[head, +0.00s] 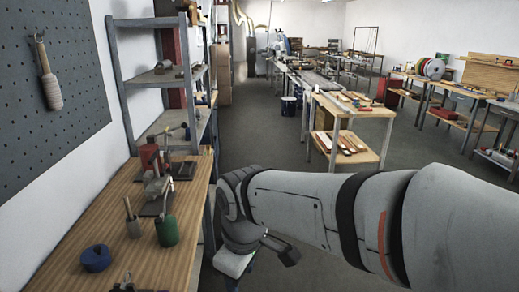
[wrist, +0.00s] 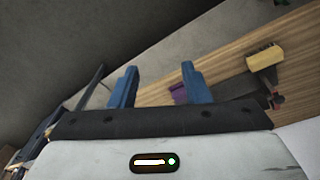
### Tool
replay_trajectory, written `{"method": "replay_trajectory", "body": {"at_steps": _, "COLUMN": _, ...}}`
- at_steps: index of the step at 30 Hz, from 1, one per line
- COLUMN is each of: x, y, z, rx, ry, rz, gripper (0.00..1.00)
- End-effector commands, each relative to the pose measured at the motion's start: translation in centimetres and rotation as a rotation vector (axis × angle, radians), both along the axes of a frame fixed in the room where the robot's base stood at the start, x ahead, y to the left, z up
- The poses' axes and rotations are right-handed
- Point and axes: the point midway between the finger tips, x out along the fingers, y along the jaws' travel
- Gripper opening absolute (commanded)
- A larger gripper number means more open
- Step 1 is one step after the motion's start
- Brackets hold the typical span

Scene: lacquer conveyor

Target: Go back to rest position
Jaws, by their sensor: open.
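My gripper (wrist: 156,86) shows in the wrist view with two blue fingers spread apart and nothing between them. Beyond the fingers lies the wooden bench top (wrist: 225,55), seen at a tilt. In the head view my arm reaches in from the right, and its wrist end is beside the right edge of the wooden bench (head: 85,225). The gripper fingers are hidden behind the arm in the head view.
The bench holds a blue round object (head: 96,258), a green container (head: 167,231) and a vise-like tool (head: 157,190). A metal shelf (head: 118,80) stands behind it. A wooden cart (head: 347,150) stands beyond my arm. Grey floor (head: 255,130) is open between shelf and cart.

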Motion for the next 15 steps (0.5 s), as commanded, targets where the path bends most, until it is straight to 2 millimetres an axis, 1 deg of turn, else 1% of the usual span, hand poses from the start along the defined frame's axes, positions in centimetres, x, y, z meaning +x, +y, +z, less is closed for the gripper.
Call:
{"method": "replay_trajectory", "body": {"at_steps": 1, "x": 0.2, "y": -2.8, "z": 0.0, "rx": 0.014, "ry": -0.009, "rz": -0.121, "gripper": 0.43}}
{"method": "replay_trajectory", "body": {"at_steps": 4, "x": 0.0, "y": -7.4, "z": -0.3, "rx": 0.041, "ry": -0.023, "rz": -0.357, "gripper": 0.43}}
{"method": "replay_trajectory", "body": {"at_steps": 6, "x": -0.6, "y": -10.4, "z": -0.7, "rx": 0.061, "ry": -0.033, "rz": -0.522, "gripper": 0.43}}
{"method": "replay_trajectory", "body": {"at_steps": 9, "x": -1.7, "y": -14.1, "z": -1.2, "rx": 0.088, "ry": -0.050, "rz": -0.738, "gripper": 0.43}}
{"method": "replay_trajectory", "body": {"at_steps": 10, "x": -2.0, "y": -15.1, "z": -1.4, "rx": 0.095, "ry": -0.055, "rz": -0.796, "gripper": 0.43}}
{"method": "replay_trajectory", "body": {"at_steps": 12, "x": -2.9, "y": -16.8, "z": -1.8, "rx": 0.110, "ry": -0.064, "rz": -0.914, "gripper": 0.43}}
{"method": "replay_trajectory", "body": {"at_steps": 15, "x": -3.9, "y": -18.6, "z": -2.3, "rx": 0.127, "ry": -0.076, "rz": -1.037, "gripper": 0.43}}
